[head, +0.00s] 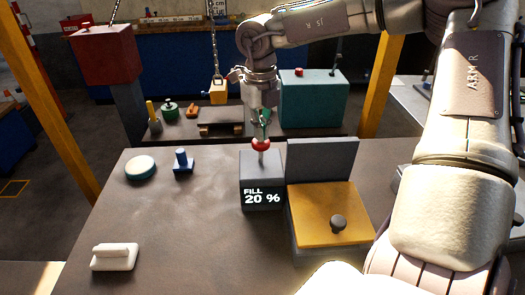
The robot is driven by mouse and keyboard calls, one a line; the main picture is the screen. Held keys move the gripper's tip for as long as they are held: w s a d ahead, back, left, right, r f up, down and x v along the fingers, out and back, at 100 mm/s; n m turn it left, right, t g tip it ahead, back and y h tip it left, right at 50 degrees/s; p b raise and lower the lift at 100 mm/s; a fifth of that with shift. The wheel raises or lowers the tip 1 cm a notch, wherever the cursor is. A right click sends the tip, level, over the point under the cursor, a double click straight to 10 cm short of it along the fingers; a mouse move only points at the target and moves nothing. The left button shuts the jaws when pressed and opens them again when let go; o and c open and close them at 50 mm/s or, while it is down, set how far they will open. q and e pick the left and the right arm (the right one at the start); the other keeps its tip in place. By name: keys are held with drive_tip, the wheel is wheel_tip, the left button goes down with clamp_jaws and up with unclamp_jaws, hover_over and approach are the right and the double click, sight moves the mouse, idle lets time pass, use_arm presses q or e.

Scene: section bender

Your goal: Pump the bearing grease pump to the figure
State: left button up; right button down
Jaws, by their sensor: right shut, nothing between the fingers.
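The grease pump (262,189) is a dark grey block on the table, its front reading "FILL 20 %". A red knob (261,144) on a thin metal rod stands up from its top. My right gripper (262,128) points down right above the red knob, its fingers shut with nothing between them. The fingertips are at or very near the knob's top; I cannot tell for certain whether they touch. My left gripper is not in view.
A yellow-lidded grey box (310,222) with a black knob stands right of the pump. A round white-teal disc (140,168), a blue peg block (183,162) and a white handled block (114,257) lie left. The table's middle left is clear.

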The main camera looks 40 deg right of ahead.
drive_tip(key=shift+r+p, duration=1)
drive_tip(key=shift+r, duration=1.25)
drive_tip(key=shift+w, duration=0.1)
